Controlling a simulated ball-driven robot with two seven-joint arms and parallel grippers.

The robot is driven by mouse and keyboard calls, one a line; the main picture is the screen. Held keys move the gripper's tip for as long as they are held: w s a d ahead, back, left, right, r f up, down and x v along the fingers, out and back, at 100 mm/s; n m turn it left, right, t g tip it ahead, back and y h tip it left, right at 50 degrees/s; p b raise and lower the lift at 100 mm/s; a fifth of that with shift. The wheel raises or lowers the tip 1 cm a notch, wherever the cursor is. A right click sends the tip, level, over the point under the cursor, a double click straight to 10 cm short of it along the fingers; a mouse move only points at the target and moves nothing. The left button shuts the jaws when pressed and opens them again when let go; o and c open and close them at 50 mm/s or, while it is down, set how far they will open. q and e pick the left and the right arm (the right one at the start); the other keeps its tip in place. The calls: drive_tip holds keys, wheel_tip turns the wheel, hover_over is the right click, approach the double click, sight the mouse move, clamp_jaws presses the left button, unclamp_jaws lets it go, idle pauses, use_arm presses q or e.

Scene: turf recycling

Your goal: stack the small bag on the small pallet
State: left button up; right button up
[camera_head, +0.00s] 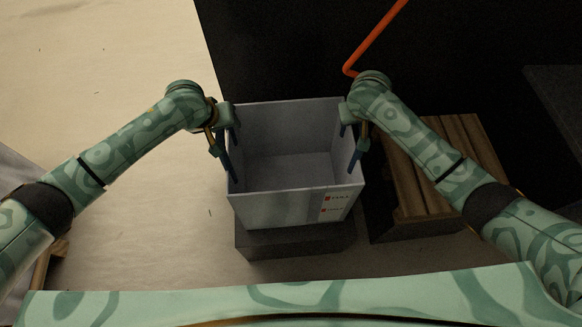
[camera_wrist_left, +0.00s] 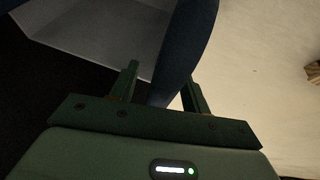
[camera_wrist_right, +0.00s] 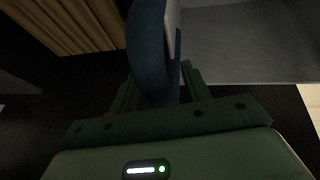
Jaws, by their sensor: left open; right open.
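No bag shows clearly in any view. A slatted wooden pallet (camera_head: 467,140) stands right of centre, partly behind my right arm; its top looks bare where visible. An open grey box (camera_head: 285,210) with red marks on its front stands between my grippers. My left gripper (camera_head: 234,165) is open at the box's left wall. My right gripper (camera_head: 354,163) is open at its right wall. In each wrist view a dark blue curved piece crosses between the finger bases; I cannot tell whether it belongs to the gripper. Contact with the walls is unclear.
A dark grey block (camera_head: 262,243) lies under the box. An orange bar (camera_head: 376,37) slants across the dark area at the back. Pale floor (camera_head: 110,70) is open on the left. A wooden piece (camera_head: 57,249) shows partly behind my left arm.

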use_arm(q)
clamp_jaws()
use_arm(e)
clamp_jaws()
idle(1.0)
use_arm(q)
drive_tip(key=shift+r, duration=0.1)
